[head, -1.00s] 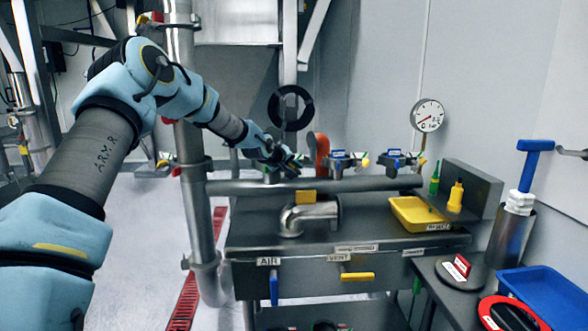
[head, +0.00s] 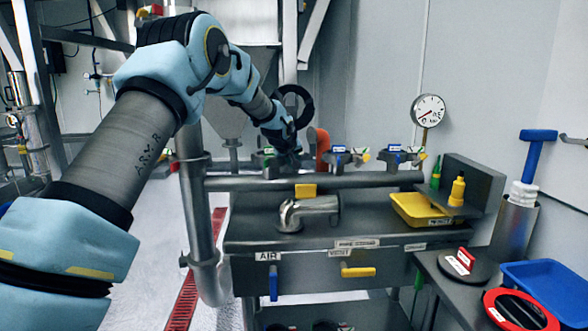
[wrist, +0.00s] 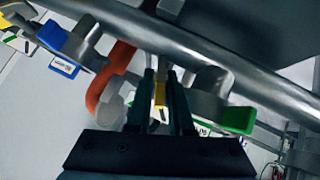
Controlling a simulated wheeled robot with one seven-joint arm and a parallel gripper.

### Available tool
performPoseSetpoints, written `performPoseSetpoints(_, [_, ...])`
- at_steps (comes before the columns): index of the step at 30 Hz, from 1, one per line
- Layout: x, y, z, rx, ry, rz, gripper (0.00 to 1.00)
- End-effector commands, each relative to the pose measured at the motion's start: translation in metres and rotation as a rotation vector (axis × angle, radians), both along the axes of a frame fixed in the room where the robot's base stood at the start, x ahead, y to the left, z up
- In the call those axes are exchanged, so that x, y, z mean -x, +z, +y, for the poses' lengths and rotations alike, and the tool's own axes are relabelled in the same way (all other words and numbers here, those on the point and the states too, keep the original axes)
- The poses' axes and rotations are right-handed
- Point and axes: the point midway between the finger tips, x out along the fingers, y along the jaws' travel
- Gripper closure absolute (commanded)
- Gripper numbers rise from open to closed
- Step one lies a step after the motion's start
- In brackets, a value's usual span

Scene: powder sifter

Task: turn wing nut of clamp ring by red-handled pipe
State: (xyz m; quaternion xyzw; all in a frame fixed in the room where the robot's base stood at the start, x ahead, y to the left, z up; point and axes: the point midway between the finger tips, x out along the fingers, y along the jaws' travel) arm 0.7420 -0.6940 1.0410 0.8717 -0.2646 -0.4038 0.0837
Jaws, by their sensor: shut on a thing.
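The red-handled pipe (head: 321,147) stands on the far side of the bench; its red handle (wrist: 104,78) shows left of the fingers in the wrist view. Next to it is a grey clamp ring (wrist: 211,84) with a green tag (wrist: 237,118). In the head view my gripper (head: 291,157) is at this clamp, just left of the red handle, and hides much of it. In the wrist view my gripper (wrist: 163,88) has both fingers around a small yellow piece, which appears to be the wing nut (wrist: 160,94). The fingers hide its sides.
A horizontal pipe (head: 370,182) runs along the bench in front of the clamps. Two other clamps, a left one (head: 341,158) and a right one (head: 396,159), stand right of the red handle. A metal elbow (head: 305,209) and yellow tray (head: 416,212) are on the bench.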

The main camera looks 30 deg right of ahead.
Motion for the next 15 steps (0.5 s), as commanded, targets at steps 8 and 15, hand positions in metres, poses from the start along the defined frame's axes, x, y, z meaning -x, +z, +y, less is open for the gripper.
performPoseSetpoints(8, [0.0026, -0.0009, -0.0046, -0.240, -0.004, -0.117, 1.00])
performPoseSetpoints(15, [0.0025, -0.0008, -0.0051, -0.448, -0.003, -0.213, 1.00])
